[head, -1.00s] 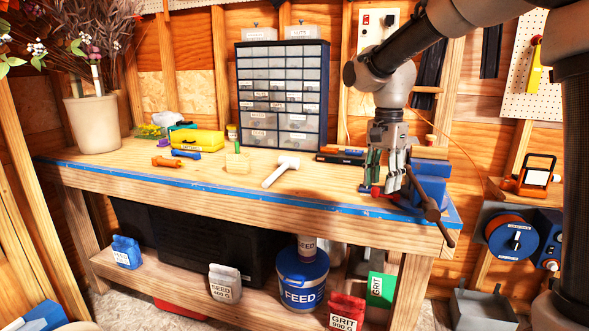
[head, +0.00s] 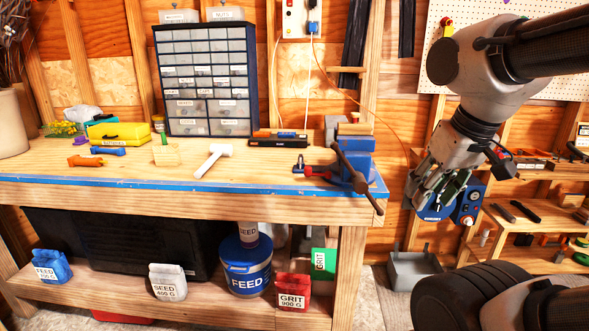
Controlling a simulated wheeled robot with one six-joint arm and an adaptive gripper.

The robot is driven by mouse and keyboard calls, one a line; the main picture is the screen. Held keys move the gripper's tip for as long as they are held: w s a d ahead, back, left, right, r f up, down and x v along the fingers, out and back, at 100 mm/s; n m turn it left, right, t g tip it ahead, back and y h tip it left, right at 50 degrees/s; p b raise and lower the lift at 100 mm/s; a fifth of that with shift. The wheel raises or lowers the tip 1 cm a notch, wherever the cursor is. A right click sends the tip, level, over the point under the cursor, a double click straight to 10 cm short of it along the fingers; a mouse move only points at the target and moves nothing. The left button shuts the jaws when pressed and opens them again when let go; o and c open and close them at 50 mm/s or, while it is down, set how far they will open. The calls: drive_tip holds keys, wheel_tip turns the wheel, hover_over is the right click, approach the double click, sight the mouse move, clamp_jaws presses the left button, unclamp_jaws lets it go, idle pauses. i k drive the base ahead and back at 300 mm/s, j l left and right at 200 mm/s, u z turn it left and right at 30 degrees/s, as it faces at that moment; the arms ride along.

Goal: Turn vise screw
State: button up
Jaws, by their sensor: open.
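The blue vise (head: 355,150) stands at the right end of the workbench. Its dark brown screw handle (head: 357,179) slants across the front, from upper left down to lower right past the bench edge. A red and dark piece (head: 312,170) lies on the bench just left of the vise. My gripper (head: 440,208) hangs in the air to the right of the vise and bench, apart from the handle, fingers pointing down and to the left. It is open and I see nothing held in it.
The workbench (head: 230,190) holds a white mallet (head: 213,159), a drawer cabinet (head: 208,80) and a yellow case (head: 118,133). A shelf with tools (head: 530,225) stands right, behind my arm. A grey bin (head: 415,268) sits on the floor below my gripper.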

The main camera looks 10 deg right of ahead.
sight(361, 187)
drive_tip(key=l+z, duration=0.2)
drive_tip(key=z, duration=0.15)
drive_tip(key=l+z, duration=0.5)
drive_tip(key=z, duration=0.2)
drive_tip(key=k, duration=0.05)
